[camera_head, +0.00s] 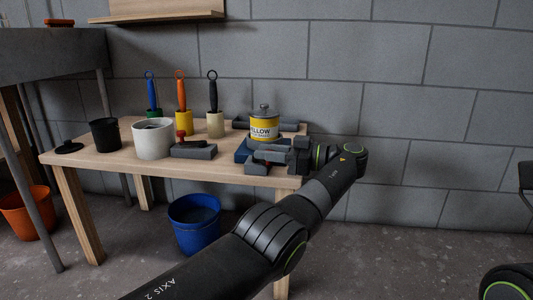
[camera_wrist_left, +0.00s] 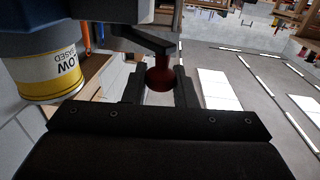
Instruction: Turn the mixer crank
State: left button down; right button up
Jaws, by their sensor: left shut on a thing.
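The mixer (camera_head: 242,150) is a blue-grey machine at the right end of the wooden table. A yellow and white paint can (camera_head: 264,128) with a grey lid stands on it; the can also shows at the left of the left wrist view (camera_wrist_left: 47,75). The crank's red knob (camera_wrist_left: 160,75) hangs from a dark crank arm (camera_wrist_left: 144,40) in the left wrist view. My left gripper (camera_head: 262,162) reaches in from the right at the mixer's front. Its fingers are shut on the red knob, one on each side. In the head view the gripper mostly hides the crank. My right gripper is out of view.
A blue bucket (camera_head: 195,225) is below. A block wall is close behind.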

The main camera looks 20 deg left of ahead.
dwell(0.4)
pick_arm(q)
jog(key=c, duration=1.2)
grip_release()
